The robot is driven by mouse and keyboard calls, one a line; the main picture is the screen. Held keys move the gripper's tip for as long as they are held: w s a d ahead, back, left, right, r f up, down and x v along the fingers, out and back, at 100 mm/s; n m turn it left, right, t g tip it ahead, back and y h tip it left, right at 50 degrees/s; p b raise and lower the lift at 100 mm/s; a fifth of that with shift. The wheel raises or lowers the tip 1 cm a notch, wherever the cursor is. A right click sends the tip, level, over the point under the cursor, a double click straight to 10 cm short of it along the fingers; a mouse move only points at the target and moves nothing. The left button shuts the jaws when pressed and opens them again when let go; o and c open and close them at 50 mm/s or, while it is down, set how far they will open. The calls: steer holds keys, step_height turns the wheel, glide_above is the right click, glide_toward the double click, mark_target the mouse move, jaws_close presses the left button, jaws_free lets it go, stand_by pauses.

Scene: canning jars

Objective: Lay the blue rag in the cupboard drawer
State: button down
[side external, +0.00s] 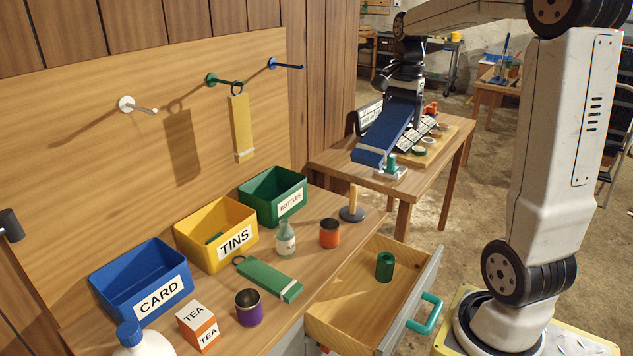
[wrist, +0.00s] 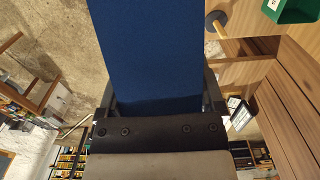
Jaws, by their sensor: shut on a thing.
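The blue rag (side external: 392,124) hangs at a slant from my gripper (side external: 405,88), with a pale band near its lower end. My gripper is shut on its upper end, above the back table. In the wrist view the rag (wrist: 145,50) fills the middle, between the fingers of my gripper (wrist: 160,105). The cupboard drawer (side external: 335,334) is pulled open at the lower middle, with a teal handle (side external: 428,313). A green cylinder (side external: 384,266) stands inside it near the back right; the rest of its floor is bare. The rag is behind the drawer, apart from it.
A green rag (side external: 268,278), an orange jar (side external: 330,233), a purple jar (side external: 249,307), a bottle (side external: 286,238) and a wooden post (side external: 352,203) are on the cupboard top. Blue, yellow and green bins line its back. A yellow rag (side external: 240,127) hangs from the green peg.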

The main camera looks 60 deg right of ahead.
step_height(320, 180, down, 46)
steer(key=y, duration=0.4)
steer(key=shift+r, duration=0.25)
steer(key=shift+f, duration=0.1)
steer(key=shift+f, duration=4.8)
jaws_free()
steer(key=v, duration=0.7)
steer(key=shift+d+r, duration=0.25)
steer(key=shift+r, duration=0.1)
